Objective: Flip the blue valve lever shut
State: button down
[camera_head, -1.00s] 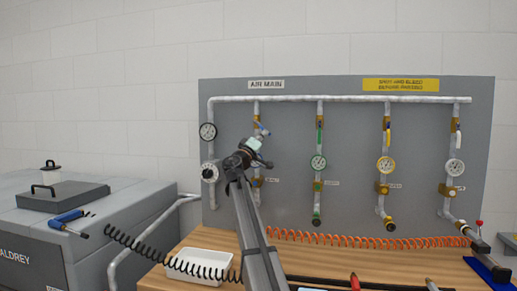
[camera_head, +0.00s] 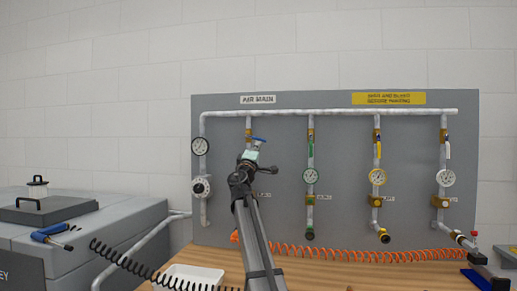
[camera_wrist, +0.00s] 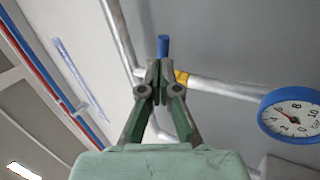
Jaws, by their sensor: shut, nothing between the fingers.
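The blue valve lever (camera_head: 259,140) shows just above my gripper (camera_head: 252,152) on the leftmost drop pipe, and in the head view it points to the right. In the wrist view the blue lever (camera_wrist: 163,46) sticks out just past the fingertips of my gripper (camera_wrist: 159,72), which are shut together and empty. The brass valve body (camera_wrist: 181,77) sits on the pipe right beside the fingertips. I cannot tell whether the fingers touch the lever. My gripper and arm hide most of this pipe in the head view.
A blue-rimmed gauge (camera_wrist: 291,115) is close on the right in the wrist view. A white tray (camera_head: 196,272) and orange coiled hose (camera_head: 340,254) lie on the bench below.

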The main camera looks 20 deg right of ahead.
jog(key=b+v, duration=0.1)
jog(key=v, duration=1)
jog(key=shift+a+f, duration=0.2)
jog(key=shift+a, duration=0.25)
jog(key=shift+s, duration=0.1)
